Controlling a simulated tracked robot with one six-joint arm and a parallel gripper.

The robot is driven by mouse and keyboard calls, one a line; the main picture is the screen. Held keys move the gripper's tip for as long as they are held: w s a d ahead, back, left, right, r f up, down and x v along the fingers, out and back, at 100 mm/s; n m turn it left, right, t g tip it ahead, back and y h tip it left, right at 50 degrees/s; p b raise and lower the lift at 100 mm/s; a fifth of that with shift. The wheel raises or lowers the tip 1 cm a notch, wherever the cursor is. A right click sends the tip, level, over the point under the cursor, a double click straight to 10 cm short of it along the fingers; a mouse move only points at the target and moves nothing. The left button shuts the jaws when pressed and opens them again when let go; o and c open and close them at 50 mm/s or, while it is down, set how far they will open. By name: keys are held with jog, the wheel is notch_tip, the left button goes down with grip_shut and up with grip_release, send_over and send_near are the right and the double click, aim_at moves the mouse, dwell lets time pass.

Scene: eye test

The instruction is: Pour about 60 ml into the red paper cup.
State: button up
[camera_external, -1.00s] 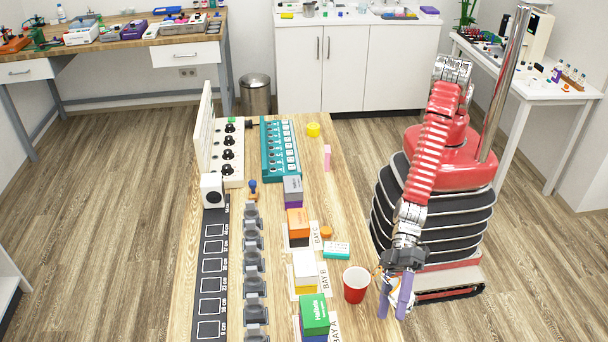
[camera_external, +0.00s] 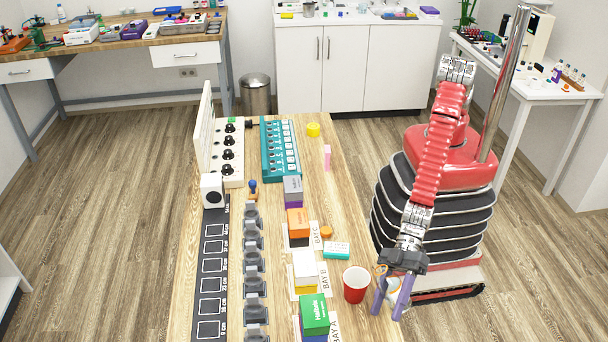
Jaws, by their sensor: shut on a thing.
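The red paper cup (camera_external: 355,286) stands upright on the wooden table near its right edge, with its white inside showing. I cannot tell whether it holds any liquid. My gripper (camera_external: 391,296), with two purple fingers, is just right of the cup, at the table's right edge. It is shut on a small whitish container (camera_external: 393,287), with a bit of orange beside it. The fingers hide much of the container, so its shape, tilt and contents are unclear. No stream of liquid is visible.
The table's far right part is mostly clear, with a pink block (camera_external: 327,157) and a yellow roll (camera_external: 313,130).

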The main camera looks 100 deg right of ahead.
jog(key=shift+f+n+t, duration=0.3)
jog(key=shift+f, duration=0.1)
jog(key=shift+n+t+h+b, duration=0.5)
jog(key=shift+n+t+b, duration=0.3)
jog(key=shift+n, duration=0.2)
jog(key=shift+w+n+t+h, duration=0.1)
jog(key=shift+n+t+h, duration=0.2)
jog(key=shift+n+t, duration=0.35)
